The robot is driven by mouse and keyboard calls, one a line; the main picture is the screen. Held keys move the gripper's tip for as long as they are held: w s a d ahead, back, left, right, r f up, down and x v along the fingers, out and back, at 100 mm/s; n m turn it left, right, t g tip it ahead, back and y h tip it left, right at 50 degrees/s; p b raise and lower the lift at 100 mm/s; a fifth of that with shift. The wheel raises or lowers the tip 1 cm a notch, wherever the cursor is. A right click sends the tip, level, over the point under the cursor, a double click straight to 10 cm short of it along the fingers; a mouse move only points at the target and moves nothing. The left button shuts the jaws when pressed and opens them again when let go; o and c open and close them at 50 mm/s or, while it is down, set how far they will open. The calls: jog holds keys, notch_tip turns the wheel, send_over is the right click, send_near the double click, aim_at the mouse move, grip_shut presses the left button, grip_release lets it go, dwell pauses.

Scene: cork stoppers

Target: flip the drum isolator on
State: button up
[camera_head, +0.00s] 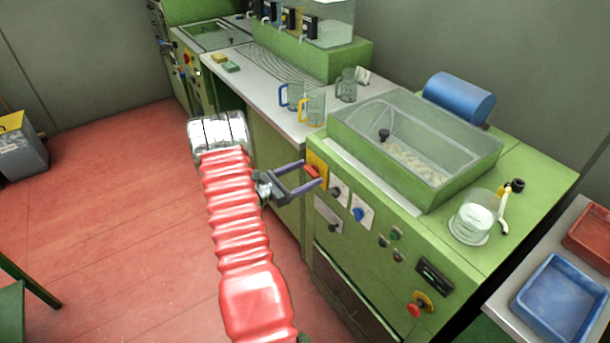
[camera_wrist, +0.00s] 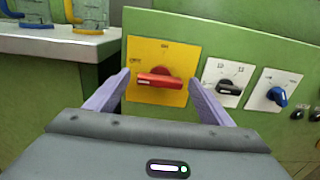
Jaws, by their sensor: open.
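The likely drum isolator is a red rotary handle (camera_wrist: 160,78) on a yellow plate (camera_wrist: 168,50) on the green machine's front panel. The handle lies about level, its white-marked end to the left, near what looks like an OFF label; the top label looks like ON. In the head view the yellow plate (camera_head: 317,158) is partly behind my fingers. My gripper (camera_head: 312,173) is open and empty, facing the panel. In the wrist view its two purple fingers (camera_wrist: 158,78) stand on either side of the handle. I cannot tell whether they touch it.
A black selector (camera_wrist: 229,86) and a blue knob (camera_wrist: 277,96) sit just right of the yellow plate. A red stop button (camera_head: 414,309) is lower on the panel. Jugs (camera_head: 312,106) stand on the white counter (camera_head: 262,92) to the left. The red floor (camera_head: 115,190) is open.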

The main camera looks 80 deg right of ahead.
jog(key=shift+d, duration=0.1)
jog(key=shift+c, duration=0.4)
jog(key=c, duration=0.9)
jog(key=shift+c, duration=0.3)
